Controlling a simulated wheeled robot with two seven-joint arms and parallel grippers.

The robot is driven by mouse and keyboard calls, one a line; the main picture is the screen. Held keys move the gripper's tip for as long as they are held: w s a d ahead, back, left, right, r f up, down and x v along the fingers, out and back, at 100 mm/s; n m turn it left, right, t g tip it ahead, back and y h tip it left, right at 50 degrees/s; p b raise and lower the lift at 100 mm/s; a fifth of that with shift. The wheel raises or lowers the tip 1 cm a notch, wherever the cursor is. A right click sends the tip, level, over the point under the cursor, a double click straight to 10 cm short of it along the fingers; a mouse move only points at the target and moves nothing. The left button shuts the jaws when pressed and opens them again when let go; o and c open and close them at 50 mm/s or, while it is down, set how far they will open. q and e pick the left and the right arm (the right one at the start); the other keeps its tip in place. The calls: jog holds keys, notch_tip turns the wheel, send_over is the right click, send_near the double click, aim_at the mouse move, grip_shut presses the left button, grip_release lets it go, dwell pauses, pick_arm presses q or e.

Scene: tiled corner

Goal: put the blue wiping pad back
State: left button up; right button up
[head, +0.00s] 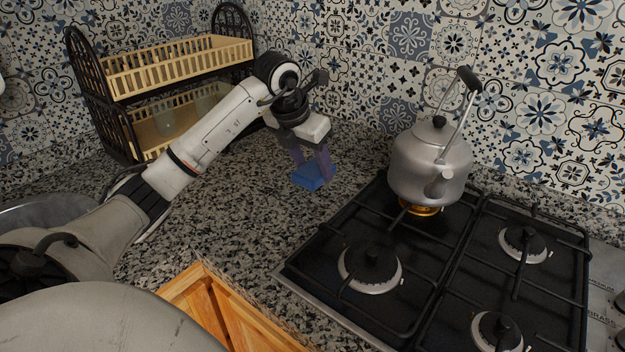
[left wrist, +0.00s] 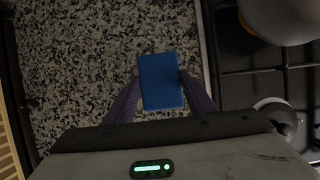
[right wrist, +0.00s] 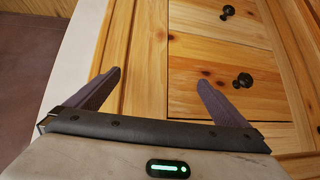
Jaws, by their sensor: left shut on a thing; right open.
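The blue wiping pad (head: 308,177) is a small flat blue block. My left gripper (head: 311,168) is shut on it, with a finger on each side. In the head view the pad is over the speckled counter, left of the stove; I cannot tell whether it touches the counter. The left wrist view shows the pad (left wrist: 161,82) between the fingertips of the left gripper (left wrist: 158,95). My right gripper (right wrist: 158,85) is open and empty in front of wooden cabinet doors. It does not show in the head view.
A black gas stove (head: 400,262) fills the right side, with a metal kettle (head: 418,165) on its back left burner. A two-tier rack (head: 165,70) with glasses stands at the back left. The granite counter (head: 240,225) is bare in front of the left gripper. Wooden cabinet (head: 215,305) fronts lie below.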

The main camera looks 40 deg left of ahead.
aim_at(310, 171)
pick_arm(q)
jog(key=shift+f, duration=1.95)
jog(key=o, duration=1)
jog(key=shift+r, duration=0.1)
jog(key=v, duration=1.2)
jog(key=shift+d, duration=0.1)
